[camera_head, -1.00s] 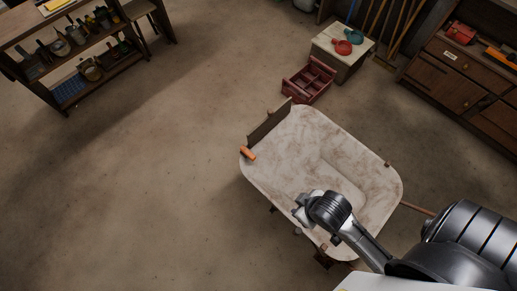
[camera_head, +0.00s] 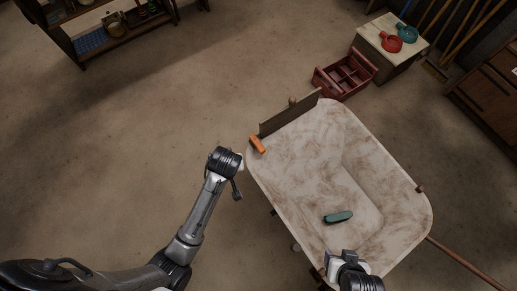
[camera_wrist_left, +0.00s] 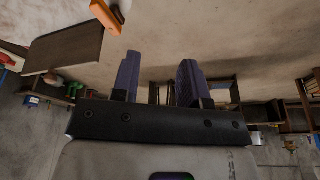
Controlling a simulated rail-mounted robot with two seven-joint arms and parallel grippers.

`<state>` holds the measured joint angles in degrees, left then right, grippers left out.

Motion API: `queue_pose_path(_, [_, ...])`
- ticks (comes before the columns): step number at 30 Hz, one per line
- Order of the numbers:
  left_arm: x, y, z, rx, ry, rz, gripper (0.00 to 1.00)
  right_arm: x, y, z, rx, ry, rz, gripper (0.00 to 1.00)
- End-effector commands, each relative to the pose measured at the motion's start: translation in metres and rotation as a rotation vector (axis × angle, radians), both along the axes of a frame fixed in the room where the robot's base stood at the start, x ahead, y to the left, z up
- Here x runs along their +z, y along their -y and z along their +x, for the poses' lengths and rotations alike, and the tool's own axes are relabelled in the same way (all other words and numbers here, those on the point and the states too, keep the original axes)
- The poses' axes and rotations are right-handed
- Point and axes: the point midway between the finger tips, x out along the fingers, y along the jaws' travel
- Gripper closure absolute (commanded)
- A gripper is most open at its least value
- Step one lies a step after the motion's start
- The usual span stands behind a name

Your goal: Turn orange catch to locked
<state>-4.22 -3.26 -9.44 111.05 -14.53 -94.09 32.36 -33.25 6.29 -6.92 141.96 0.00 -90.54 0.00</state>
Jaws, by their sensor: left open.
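The orange catch (camera_head: 257,144) sits at the far left corner of a pale, stained tray-like body (camera_head: 300,150), beside a dark upright board (camera_head: 290,111). It also shows at the top of the left wrist view (camera_wrist_left: 106,17), left of the fingers. My left gripper (camera_head: 241,163) is just outside the tray's left edge, close to the catch and apart from it. In the left wrist view its two fingers (camera_wrist_left: 158,78) are spread with nothing between them. My right gripper (camera_head: 336,263) is over the tray's near edge; its fingers are not clear.
A teal piece (camera_head: 338,217) lies in the tray. A red divided crate (camera_head: 344,76) stands behind it, near a small cabinet (camera_head: 381,47) with red and teal pans. A shelf (camera_head: 100,35) stands at the far left. The floor left of the tray is open.

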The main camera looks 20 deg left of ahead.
Motion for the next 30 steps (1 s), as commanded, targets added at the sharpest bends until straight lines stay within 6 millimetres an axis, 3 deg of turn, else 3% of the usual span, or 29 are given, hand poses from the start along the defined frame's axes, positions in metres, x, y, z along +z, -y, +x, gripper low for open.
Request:
queue_pose_path(1, [-0.033, 0.009, 0.023, 0.055, 0.008, -0.002, 0.6, -0.036, 0.0, 0.0, 0.0, 0.001, 0.0, 0.4])
queue_pose_path(3, [-0.05, 0.019, 0.05, 0.134, 0.016, 0.004, 0.6, -0.057, 0.0, 0.001, 0.0, 0.001, -0.001, 0.4])
queue_pose_path(9, [-0.078, 0.045, 0.11, 0.316, 0.048, 0.021, 0.6, -0.105, 0.002, 0.001, 0.004, 0.003, -0.007, 0.4])
queue_pose_path(12, [-0.084, 0.055, 0.129, 0.377, 0.064, 0.032, 0.6, -0.121, 0.004, 0.001, 0.008, 0.003, -0.014, 0.4])
queue_pose_path(22, [-0.092, 0.067, 0.157, 0.462, 0.093, 0.048, 0.6, -0.141, 0.005, 0.001, 0.01, 0.004, -0.015, 0.4])
queue_pose_path(30, [-0.132, 0.054, 0.166, 0.464, 0.091, 0.052, 0.6, -0.15, 0.003, 0.001, 0.005, 0.004, -0.009, 0.4])
